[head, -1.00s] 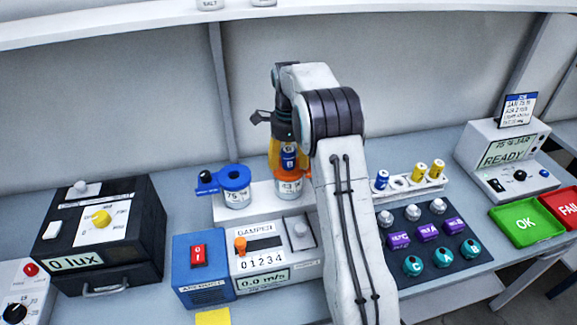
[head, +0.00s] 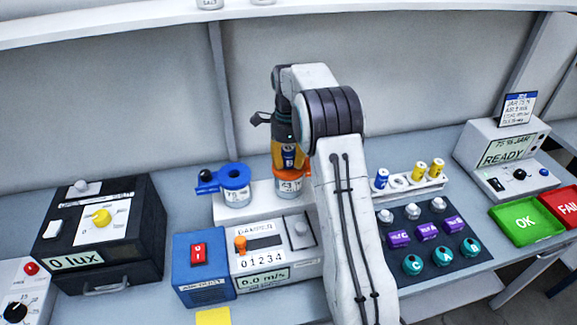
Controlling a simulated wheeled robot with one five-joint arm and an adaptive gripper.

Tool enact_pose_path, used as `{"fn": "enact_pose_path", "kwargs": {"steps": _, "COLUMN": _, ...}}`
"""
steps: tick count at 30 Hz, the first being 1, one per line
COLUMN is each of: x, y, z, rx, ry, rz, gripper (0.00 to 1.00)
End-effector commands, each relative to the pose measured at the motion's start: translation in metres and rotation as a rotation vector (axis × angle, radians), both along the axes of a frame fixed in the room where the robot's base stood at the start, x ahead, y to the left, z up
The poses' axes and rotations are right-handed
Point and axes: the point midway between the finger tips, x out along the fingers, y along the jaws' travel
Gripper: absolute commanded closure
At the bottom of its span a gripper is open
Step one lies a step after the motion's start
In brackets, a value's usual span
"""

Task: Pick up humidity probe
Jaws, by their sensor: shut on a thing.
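My gripper (head: 288,167) points down at the orange-lidded jar (head: 291,186) on the white riser. It is shut on a blue cylinder with a white label, which I take to be the humidity probe (head: 289,154). The probe stands upright between the yellow fingers, over the orange lid. Its lower end is hidden, so I cannot tell whether it sits in the lid. Another blue-labelled cylinder (head: 382,178) and two yellow ones stand in a white rack at the right.
A blue-lidded jar (head: 236,186) stands close left of the gripper. The damper box (head: 272,252) is in front. A dark panel of sensors (head: 428,238) and the green OK tray (head: 526,221) are to the right. A black lux box (head: 100,235) is left.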

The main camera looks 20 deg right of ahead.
Motion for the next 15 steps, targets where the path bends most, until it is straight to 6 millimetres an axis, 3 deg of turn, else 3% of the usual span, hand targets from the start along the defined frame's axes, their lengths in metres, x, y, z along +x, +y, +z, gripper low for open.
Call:
{"fn": "enact_pose_path", "kwargs": {"steps": 5, "x": -0.0002, "y": 0.0001, "z": -0.0005, "rx": 0.000, "ry": 0.001, "rz": 0.000, "gripper": 1.00}}
{"fn": "enact_pose_path", "kwargs": {"steps": 15, "x": -0.0002, "y": 0.0001, "z": 0.0016, "rx": 0.001, "ry": 0.002, "rz": 0.000, "gripper": 1.00}}
